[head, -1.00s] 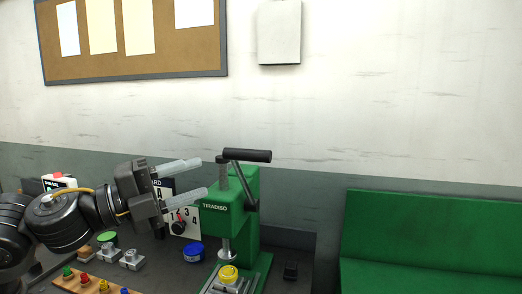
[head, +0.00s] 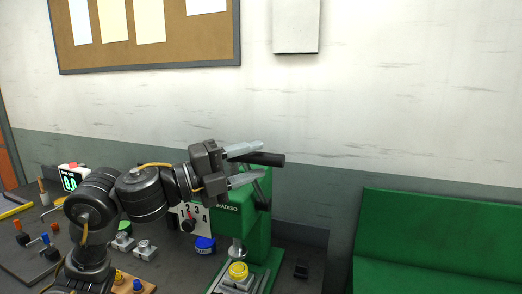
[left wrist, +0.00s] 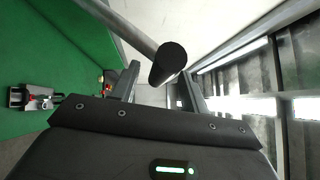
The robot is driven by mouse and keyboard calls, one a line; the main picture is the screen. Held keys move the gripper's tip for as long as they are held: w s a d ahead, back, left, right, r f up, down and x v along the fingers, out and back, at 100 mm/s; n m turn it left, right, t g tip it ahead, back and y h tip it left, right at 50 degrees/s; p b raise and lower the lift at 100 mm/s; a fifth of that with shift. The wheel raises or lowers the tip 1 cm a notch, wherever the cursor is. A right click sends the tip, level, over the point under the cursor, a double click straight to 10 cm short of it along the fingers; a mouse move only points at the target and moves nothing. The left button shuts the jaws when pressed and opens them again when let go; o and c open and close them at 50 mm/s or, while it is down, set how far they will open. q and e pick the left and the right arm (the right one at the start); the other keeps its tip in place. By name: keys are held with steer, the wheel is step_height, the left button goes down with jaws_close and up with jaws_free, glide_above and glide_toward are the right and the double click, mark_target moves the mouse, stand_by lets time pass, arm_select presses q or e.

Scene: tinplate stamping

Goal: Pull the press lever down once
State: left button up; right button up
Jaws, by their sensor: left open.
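The green press (head: 257,228) stands on the bench. Its lever is up, with a black handle (head: 272,159) across the top and an arm running down to the press's side. My left gripper (head: 262,161) is open at the handle, with one pale finger above and one below it in the head view. In the left wrist view, the handle (left wrist: 144,36) comes in from the top, its dark round end between the open fingers (left wrist: 160,78). I cannot tell whether they touch. A yellow round piece (head: 238,269) sits under the ram. My right gripper is out of view.
A blue lidded tin (head: 205,244) stands left of the press, before a numbered board (head: 197,217). Small metal blocks and coloured pegs crowd the bench's left. A green bench seat (head: 435,240) is at the right.

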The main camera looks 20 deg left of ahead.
arm_select(q)
steer(key=shift+x, duration=1.15)
jaws_close()
